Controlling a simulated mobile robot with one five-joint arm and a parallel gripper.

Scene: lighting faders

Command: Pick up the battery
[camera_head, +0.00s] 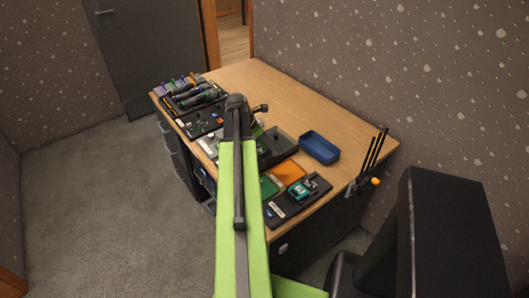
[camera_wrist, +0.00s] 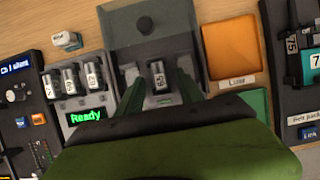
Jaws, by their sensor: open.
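In the wrist view, a small dark block with a pale numbered label, which looks like a battery (camera_wrist: 158,72), stands in a recess of a dark grey case (camera_wrist: 127,55). My gripper (camera_wrist: 159,84) is open, with one green finger on each side of this block. I cannot tell whether the fingers touch it. Several similar labelled blocks (camera_wrist: 69,80) stand in a grey unit with a green "Ready" display to the left. In the head view, my arm hides much of the desk's middle, and the battery cannot be made out there.
An orange tray (camera_wrist: 231,46) and a green tray (camera_wrist: 257,104) lie right of the case. A small pale block (camera_wrist: 67,40) lies on the wood at upper left. A blue bin (camera_head: 320,147) and a black device (camera_head: 298,198) are on the desk. Bare desk (camera_head: 300,100) shows at the back.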

